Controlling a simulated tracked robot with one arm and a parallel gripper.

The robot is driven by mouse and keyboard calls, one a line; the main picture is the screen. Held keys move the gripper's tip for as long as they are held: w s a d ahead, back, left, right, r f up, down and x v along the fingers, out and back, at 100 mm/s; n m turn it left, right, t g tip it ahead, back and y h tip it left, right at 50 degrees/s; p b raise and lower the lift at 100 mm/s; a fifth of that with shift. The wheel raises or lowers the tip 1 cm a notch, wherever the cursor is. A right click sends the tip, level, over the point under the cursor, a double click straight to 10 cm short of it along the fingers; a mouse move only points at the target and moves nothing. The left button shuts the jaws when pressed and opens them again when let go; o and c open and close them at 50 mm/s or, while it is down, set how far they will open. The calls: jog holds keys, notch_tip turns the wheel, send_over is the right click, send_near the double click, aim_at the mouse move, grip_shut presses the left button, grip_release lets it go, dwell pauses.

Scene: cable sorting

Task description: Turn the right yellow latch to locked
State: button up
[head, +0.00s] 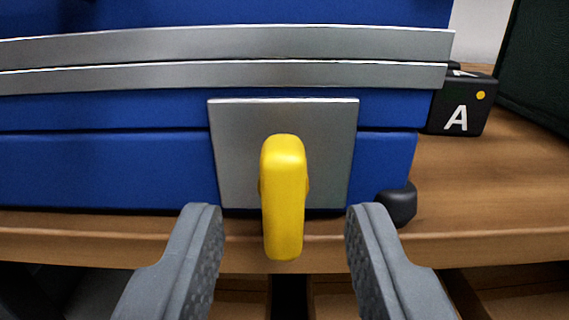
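The yellow latch (284,200) is in the middle of the head view. It hangs vertically in front of a square silver metal plate (235,150) on the front of a blue case (100,170). My gripper (284,225) is open. One grey finger is on each side of the latch's lower part, with a clear gap on both sides. Neither finger visibly touches it. Only this one latch shows; no second latch is in view.
The case stands on a wooden table (500,190) near its front edge. A black box marked "A" (457,110) stands at the right behind the case. A black rounded foot (398,204) sits at the case's lower right corner. A dark panel (540,70) rises at far right.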

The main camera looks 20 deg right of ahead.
jog(key=shift+x, duration=0.85)
jog(key=shift+f, duration=0.1)
